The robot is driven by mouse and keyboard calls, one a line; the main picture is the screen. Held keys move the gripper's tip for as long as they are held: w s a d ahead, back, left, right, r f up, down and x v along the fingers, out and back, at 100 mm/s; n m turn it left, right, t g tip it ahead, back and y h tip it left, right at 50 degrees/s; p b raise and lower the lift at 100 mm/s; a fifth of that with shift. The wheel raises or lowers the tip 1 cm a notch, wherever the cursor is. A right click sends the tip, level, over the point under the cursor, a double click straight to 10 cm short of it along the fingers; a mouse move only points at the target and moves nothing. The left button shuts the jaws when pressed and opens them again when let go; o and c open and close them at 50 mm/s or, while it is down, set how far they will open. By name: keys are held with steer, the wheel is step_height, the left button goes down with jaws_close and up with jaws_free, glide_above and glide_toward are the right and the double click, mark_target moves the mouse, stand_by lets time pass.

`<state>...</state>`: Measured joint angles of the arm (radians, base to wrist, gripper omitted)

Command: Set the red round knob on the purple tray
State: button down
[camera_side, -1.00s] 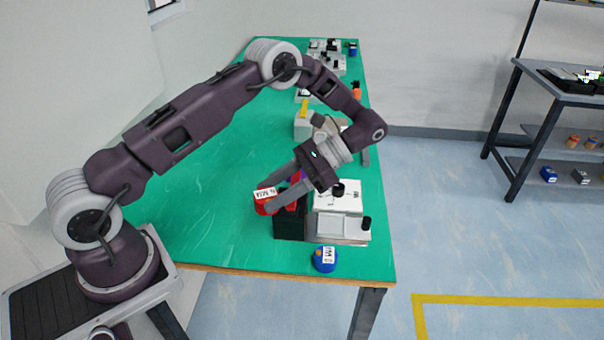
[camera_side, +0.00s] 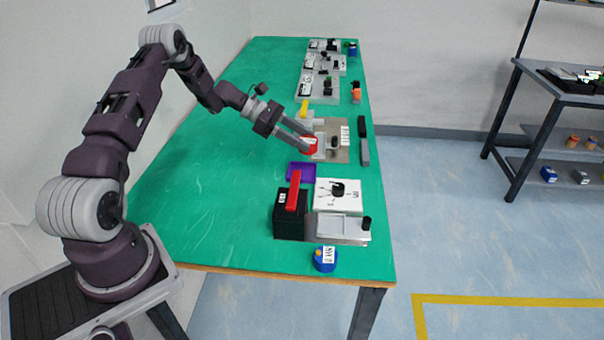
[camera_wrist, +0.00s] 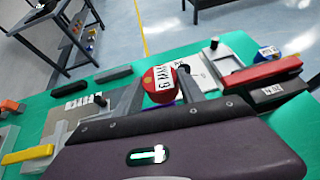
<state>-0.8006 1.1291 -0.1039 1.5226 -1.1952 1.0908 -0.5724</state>
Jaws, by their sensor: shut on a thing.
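The red round knob (camera_side: 309,145) with a white label is held between the fingers of my gripper (camera_side: 306,137). In the side view it appears above the table, over the left edge of a grey fixture and just behind the purple tray. The wrist view shows the knob (camera_wrist: 158,80) between the two fingers, its lettered label facing the camera. The knob's exact height is hard to tell.
A black box (camera_side: 289,222) with a red handle (camera_side: 293,191) stands in front of the tray. A yellow bar (camera_side: 304,108) rises behind my gripper. The table's left part is clear.

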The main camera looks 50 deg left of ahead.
mark_target(297, 162)
steer(key=shift+n+t+y, duration=0.4)
steer(key=shift+n+t, duration=0.1)
steer(key=shift+n, duration=0.1)
steer(key=a+f, duration=0.1)
steer(key=f, duration=0.2)
steer(key=a+f, duration=0.1)
steer(key=f, duration=0.6)
steer(key=shift+w+a+f, duration=0.1)
steer(key=shift+w+a, duration=0.2)
steer(key=shift+a, duration=0.1)
steer(key=c, duration=0.7)
jaws_free()
steer(key=shift+f, duration=0.1)
